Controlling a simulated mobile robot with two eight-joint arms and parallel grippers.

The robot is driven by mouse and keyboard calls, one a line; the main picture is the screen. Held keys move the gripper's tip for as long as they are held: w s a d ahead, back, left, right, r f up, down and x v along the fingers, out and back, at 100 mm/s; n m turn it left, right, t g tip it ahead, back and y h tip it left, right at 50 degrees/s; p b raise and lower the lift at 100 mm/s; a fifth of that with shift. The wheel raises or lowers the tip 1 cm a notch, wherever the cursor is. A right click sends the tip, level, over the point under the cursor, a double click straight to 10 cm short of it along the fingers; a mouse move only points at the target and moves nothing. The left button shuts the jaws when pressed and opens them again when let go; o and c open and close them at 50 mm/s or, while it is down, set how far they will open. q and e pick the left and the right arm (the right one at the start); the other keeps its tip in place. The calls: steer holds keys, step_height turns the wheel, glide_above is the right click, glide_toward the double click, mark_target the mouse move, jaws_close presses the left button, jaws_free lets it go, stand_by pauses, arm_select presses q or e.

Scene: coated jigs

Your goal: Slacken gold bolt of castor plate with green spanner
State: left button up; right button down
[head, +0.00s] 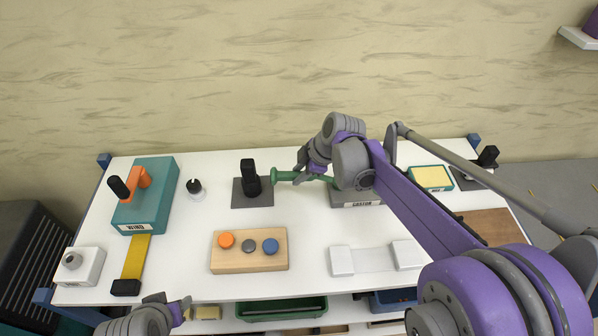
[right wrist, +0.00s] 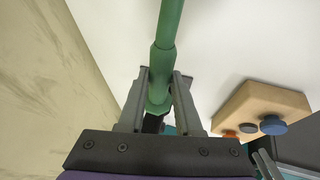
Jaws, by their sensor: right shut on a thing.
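The green spanner (head: 284,176) lies level above the back middle of the table, its wider end to the left. My right gripper (head: 303,173) is shut on it. In the right wrist view the spanner (right wrist: 167,35) runs away from between the two fingers (right wrist: 158,100). The grey castor plate block (head: 357,199), labelled CASTOR, stands just right of the gripper, partly behind my right arm. The gold bolt is hidden; I cannot tell whether the spanner touches it. My left gripper (head: 170,301) is low at the front left, its fingers apart and empty.
A black post on a dark plate (head: 252,199) stands at the spanner's left end. A wooden block with coloured buttons (head: 249,262) is in front. A teal WIND box (head: 148,206) with an orange lever is at left. White pads (head: 342,261) lie at the front right.

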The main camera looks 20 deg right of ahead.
steer(key=shift+f+b, duration=0.3)
steer(key=shift+f, duration=0.4)
steer(key=c, duration=1.1)
jaws_free()
jaws_close()
steer(key=shift+s, duration=0.1)
steer(key=shift+s+a+n+g+y, duration=0.2)
steer(key=shift+s+n+g+y, duration=0.2)
steer(key=shift+s+n, duration=0.8)
steer(key=shift+s+n+g+y, duration=0.4)
steer(key=shift+s+n+g, duration=0.2)
steer(key=shift+s+n, duration=0.75)
steer(key=shift+s+d+n+g, duration=0.2)
steer(key=shift+s+n+g, duration=0.1)
steer(key=shift+s+n, duration=0.25)
